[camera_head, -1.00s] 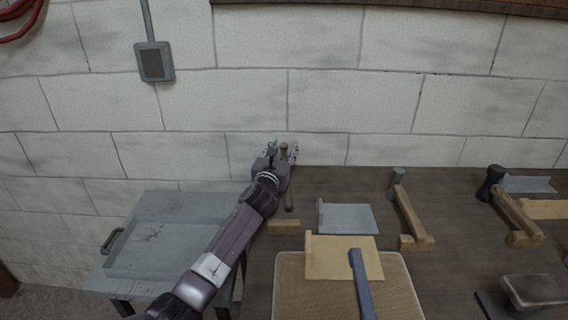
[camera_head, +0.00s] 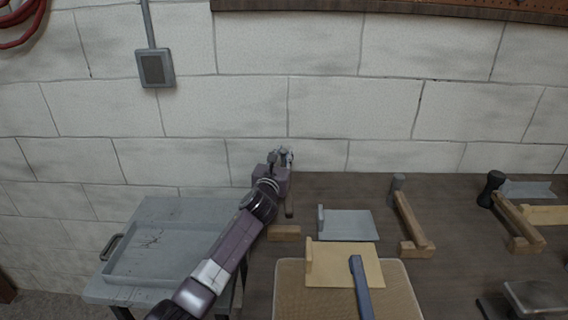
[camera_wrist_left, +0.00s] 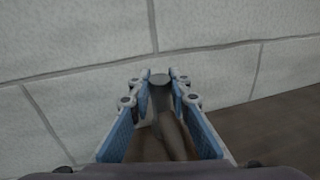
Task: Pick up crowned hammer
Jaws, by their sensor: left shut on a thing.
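My left gripper (camera_head: 282,155) is at the back edge of the bench, close to the block wall. It is shut on a hammer with a rounded grey head (camera_wrist_left: 160,80) and a brown handle (camera_wrist_left: 171,132). In the left wrist view the hammer stands between the two blue-padded fingers (camera_wrist_left: 160,108), its head near the fingertips. In the head view the fingers mostly hide the hammer, and part of its handle (camera_head: 289,207) shows below them. I cannot make out a crown shape on the head. My right gripper is not in view.
Wooden pieces with a grey head (camera_head: 397,183) and a black head (camera_head: 491,188) lie farther right. A grey tray table (camera_head: 165,212) stands left.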

